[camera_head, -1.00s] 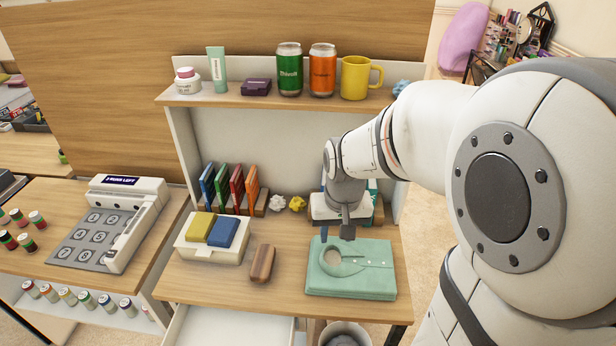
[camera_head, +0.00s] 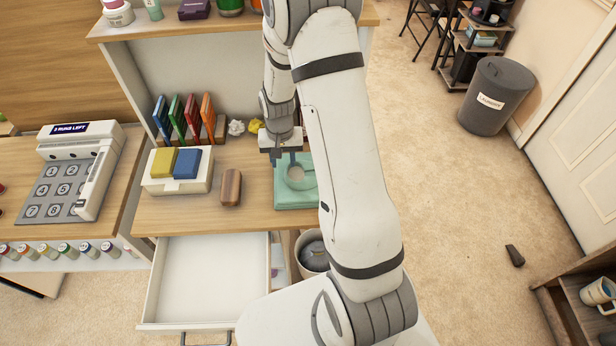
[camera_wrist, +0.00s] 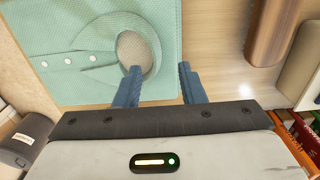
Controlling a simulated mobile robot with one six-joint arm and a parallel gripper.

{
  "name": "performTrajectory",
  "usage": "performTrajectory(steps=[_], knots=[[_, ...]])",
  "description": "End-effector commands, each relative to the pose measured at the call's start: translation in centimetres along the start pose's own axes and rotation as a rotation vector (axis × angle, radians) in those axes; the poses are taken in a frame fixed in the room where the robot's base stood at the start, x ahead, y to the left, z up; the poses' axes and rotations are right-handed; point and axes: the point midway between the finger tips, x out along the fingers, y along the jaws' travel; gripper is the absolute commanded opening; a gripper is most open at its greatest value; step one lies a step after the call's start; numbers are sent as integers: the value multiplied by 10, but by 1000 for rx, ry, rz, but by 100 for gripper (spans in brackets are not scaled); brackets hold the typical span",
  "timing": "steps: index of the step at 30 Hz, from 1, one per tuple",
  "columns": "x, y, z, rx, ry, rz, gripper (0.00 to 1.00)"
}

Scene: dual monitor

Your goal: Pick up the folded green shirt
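The folded green shirt (camera_head: 300,199) lies on the right part of the desk, and my arm hides its right side. It shows in the wrist view (camera_wrist: 60,60) with a round collar opening and a row of buttons. My gripper (camera_head: 289,160) is over the shirt's collar area. In the wrist view, the blue-grey fingers (camera_wrist: 159,70) are apart with nothing between them. The left finger overlaps the collar and the right one is near the shirt's edge. I cannot tell whether either touches the cloth.
A brown case (camera_head: 231,187) lies left of the shirt, beside a white box (camera_head: 178,184) with yellow and blue blocks. The white drawer (camera_head: 210,275) below is open. A bin (camera_head: 313,252) stands under the desk. A grey laundry bin (camera_head: 497,95) stands on open carpet at right.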

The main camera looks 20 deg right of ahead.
Motion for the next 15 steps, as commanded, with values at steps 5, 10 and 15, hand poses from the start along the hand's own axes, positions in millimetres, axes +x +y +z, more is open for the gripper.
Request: performTrajectory(steps=[5,10,15], knots=[[25,2,0,1,-5,1,36],[38,2,-1,1,-1,0,36],[40,2,-1,1,1,0,36]])
